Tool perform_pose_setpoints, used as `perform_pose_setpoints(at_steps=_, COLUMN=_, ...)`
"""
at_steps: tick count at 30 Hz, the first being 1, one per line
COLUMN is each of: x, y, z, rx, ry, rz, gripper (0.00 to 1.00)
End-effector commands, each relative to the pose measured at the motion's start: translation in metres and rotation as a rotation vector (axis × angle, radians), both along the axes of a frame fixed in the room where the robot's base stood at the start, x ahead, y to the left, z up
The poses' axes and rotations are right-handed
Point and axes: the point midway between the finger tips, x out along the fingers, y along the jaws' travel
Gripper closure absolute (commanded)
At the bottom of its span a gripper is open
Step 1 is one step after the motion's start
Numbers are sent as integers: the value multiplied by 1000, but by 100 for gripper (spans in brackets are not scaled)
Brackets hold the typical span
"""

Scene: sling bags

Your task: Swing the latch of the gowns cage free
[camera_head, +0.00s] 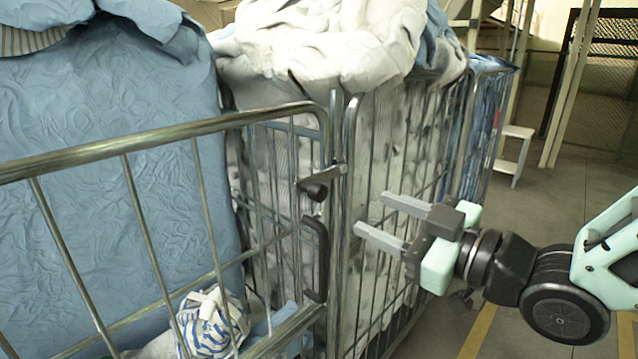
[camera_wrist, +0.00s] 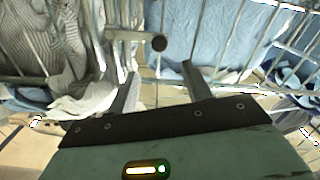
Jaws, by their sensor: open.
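The latch (camera_head: 318,184) is a short metal bar with a dark knob, at the corner post of the near wire cage (camera_head: 160,133). It points sideways, level or nearly so. In the wrist view the latch (camera_wrist: 125,35) and its round knob (camera_wrist: 158,43) lie just beyond the fingertips. My gripper (camera_head: 371,213) is open and empty, right of the latch and apart from it. Its two fingers point left toward the cage post. In the wrist view my gripper (camera_wrist: 161,72) has clear space between its fingers. I see no label that names the gowns cage.
A black handle (camera_head: 316,260) stands upright on the post below the latch. A blue bag (camera_head: 110,130) and striped cloth (camera_head: 212,322) are in the near cage. A second cage (camera_head: 385,160) with white laundry stands close behind. Open floor (camera_head: 575,170) lies to the right.

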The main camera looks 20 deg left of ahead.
Motion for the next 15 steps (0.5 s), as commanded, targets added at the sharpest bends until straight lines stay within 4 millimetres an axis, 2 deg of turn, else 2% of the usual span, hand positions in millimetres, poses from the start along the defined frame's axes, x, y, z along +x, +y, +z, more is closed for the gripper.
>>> perform_pose_setpoints(at_steps=1, x=3, y=12, z=3, rx=0, ry=3, rz=4, gripper=50)
perform_pose_setpoints(at_steps=9, x=25, y=64, z=3, rx=-1, ry=3, rz=3, gripper=50)
perform_pose_setpoints(at_steps=15, x=39, y=95, z=3, rx=-1, ry=1, rz=1, gripper=50)
